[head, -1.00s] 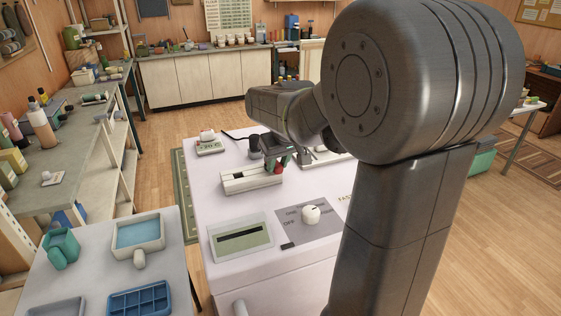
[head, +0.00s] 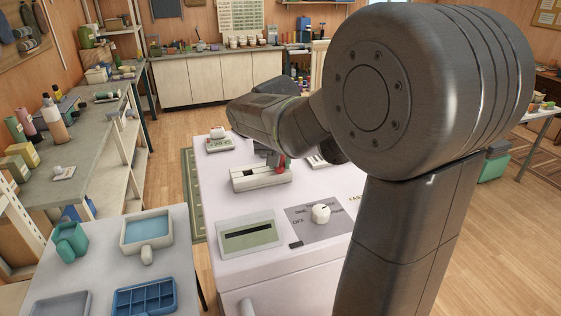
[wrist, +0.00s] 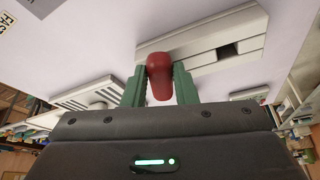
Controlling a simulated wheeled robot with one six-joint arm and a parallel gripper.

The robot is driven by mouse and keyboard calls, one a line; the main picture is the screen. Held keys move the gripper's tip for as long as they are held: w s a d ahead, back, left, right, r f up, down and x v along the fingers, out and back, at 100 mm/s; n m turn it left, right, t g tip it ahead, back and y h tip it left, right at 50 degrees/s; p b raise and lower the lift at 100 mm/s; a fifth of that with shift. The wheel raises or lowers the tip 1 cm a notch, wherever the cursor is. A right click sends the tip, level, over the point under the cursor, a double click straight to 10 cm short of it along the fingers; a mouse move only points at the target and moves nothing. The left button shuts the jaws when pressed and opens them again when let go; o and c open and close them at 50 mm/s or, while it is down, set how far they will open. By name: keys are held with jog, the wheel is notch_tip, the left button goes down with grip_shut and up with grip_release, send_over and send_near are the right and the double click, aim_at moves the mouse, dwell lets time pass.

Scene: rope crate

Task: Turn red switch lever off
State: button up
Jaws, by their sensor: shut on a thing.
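The red switch lever (wrist: 159,78) sits between the two green fingers of my gripper (wrist: 159,85) in the wrist view. My gripper is shut on it, with a finger against each side. The lever rises from a pale, long switch housing (wrist: 205,42) that has a dark slot opening to the right in that view. In the head view the red lever (head: 281,165) shows at the right part of the housing (head: 250,181), on the white bench top. My arm hides part of the gripper there.
A white dial (head: 320,213) on a grey OFF-marked plate and a panel with a dark slot (head: 249,233) lie on the near bench top. A small device (head: 219,140) stands at the far left corner. A side table with trays (head: 146,234) stands at the left.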

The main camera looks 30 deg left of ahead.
jog(key=o, duration=1)
jog(key=v, duration=1.4)
jog(key=shift+f, duration=0.1)
jog(key=x, duration=1.4)
